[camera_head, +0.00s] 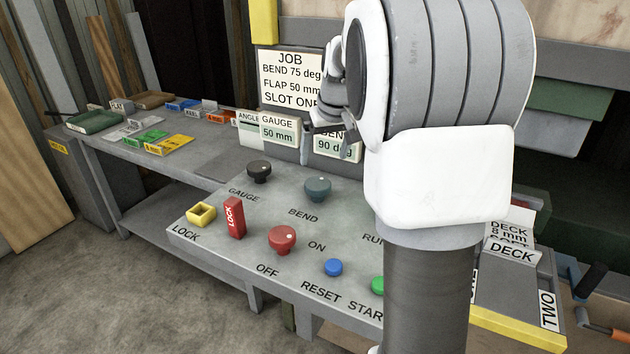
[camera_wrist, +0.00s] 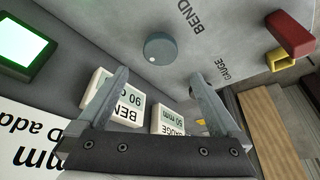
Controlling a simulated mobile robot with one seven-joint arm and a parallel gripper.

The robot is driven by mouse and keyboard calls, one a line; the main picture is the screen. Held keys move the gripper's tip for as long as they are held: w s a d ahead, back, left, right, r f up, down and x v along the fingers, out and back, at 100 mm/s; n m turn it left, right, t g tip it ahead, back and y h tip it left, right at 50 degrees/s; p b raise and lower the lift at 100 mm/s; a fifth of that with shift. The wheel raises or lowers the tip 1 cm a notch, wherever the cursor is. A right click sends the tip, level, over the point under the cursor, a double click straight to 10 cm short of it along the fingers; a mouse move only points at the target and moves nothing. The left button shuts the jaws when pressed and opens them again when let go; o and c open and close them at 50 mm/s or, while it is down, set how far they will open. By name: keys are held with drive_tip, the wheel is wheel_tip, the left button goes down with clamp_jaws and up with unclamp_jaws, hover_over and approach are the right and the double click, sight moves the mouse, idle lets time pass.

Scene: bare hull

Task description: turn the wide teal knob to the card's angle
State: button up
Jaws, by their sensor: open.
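The wide teal knob (camera_head: 318,187) stands on the grey sloped panel above the word BEND. In the wrist view the knob (camera_wrist: 160,47) is ahead of my gripper, with a pale dot near its rim at the lower left. My gripper (camera_wrist: 158,80) is open and empty, its fingers apart and not touching the knob. In the head view my arm hides most of it. The job card (camera_head: 288,80) reads BEND 75 deg, FLAP 50 mm, SLOT ONE, its right edge covered. The BEND readout (camera_head: 333,147) shows 90 deg.
A black GAUGE knob (camera_head: 259,171), red knob (camera_head: 282,239), red LOCK block (camera_head: 235,217), yellow LOCK socket (camera_head: 201,214), blue button (camera_head: 333,267) and green button (camera_head: 378,286) share the panel. The GAUGE readout (camera_head: 279,131) shows 50 mm. Coloured trays lie on the left bench.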

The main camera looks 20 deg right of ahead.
sight(318, 183)
drive_tip(key=x, duration=1)
drive_tip(key=shift+w+f+b, duration=0.25)
drive_tip(key=shift+f+b, duration=0.05)
drive_tip(key=c, duration=1.2)
